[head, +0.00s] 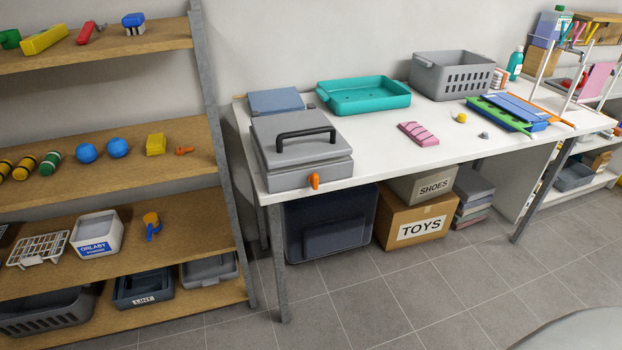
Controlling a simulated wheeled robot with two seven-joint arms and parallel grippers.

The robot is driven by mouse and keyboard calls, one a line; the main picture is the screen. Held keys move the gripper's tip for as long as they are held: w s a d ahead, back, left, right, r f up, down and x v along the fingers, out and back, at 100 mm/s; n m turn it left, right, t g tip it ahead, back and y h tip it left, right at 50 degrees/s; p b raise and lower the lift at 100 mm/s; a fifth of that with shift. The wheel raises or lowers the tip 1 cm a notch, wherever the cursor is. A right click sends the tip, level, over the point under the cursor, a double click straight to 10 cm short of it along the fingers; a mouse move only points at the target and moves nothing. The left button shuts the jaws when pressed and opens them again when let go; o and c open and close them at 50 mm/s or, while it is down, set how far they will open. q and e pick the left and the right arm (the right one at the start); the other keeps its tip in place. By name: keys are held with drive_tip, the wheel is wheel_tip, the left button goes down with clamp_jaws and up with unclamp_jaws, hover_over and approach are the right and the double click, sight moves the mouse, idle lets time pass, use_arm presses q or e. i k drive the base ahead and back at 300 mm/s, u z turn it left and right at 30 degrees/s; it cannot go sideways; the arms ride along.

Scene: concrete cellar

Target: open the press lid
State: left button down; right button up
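The press (303,177) is a grey box at the left end of the white table. Its grey lid (290,146) lies down on the base and looks closed, with a thin gap line along the side. A black bar handle (306,137) stands on top of the lid. Neither of my grippers shows in the head view, and nothing touches the press.
The table (377,143) also holds a teal tray (363,96), a grey basket (452,75), a blue flat box (275,102) behind the press and a pink item (418,133). A loaded shelf (180,245) stands close on the left. Floor in front is clear.

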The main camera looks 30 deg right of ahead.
sight(297, 126)
drive_tip(key=u, duration=0.05)
drive_tip(key=k, duration=0.5)
drive_tip(key=z, duration=0.75)
drive_tip(key=i, duration=1.05)
drive_tip(key=z, duration=0.05)
